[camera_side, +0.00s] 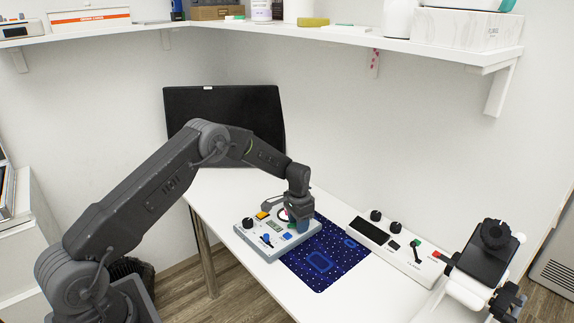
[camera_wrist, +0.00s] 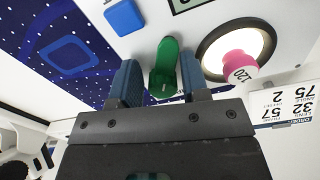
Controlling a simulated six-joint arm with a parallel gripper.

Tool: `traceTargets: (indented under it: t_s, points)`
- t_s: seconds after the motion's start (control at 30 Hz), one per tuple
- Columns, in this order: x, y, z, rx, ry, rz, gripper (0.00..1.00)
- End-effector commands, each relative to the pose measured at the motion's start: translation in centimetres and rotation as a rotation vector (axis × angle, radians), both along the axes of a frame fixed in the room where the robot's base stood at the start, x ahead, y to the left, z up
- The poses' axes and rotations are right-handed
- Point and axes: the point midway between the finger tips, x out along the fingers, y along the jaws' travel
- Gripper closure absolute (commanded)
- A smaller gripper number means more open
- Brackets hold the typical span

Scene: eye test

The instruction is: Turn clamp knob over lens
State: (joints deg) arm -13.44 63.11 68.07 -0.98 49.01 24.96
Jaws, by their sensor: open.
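In the wrist view an elongated green knob (camera_wrist: 165,62), seemingly the clamp knob, stands on the white panel. My gripper (camera_wrist: 158,64) has its two blue fingers open on either side of the knob, not visibly pressed on it. A black-rimmed, lit round window (camera_wrist: 225,50), possibly the lens seat, lies right of the knob. A pink piece marked 120 (camera_wrist: 240,66) overlaps this window. The knob lies beside the window, not across it. In the side view my gripper (camera_side: 301,226) is low over the right part of the grey-white device (camera_side: 262,248) and hides the knob.
A blue button (camera_wrist: 124,17) and a display (camera_wrist: 186,4) are close by. A blue patterned mat (camera_side: 319,262) lies right of the device. Beyond it are a long control panel (camera_side: 372,233) and a black-topped apparatus (camera_side: 482,262). A dark monitor (camera_side: 225,110) stands behind my arm.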

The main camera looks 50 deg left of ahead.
Motion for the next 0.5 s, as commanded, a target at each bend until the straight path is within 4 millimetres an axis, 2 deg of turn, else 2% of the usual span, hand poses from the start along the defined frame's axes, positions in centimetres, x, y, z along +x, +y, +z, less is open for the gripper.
traceTargets:
  t_s: [0.17,0.5]
  points:
    - [0.0,-0.5,0.1,0.0,0.002,0.211,0.58]
    - [0.0,-0.4,6.7,0.0,-0.001,0.215,0.58]
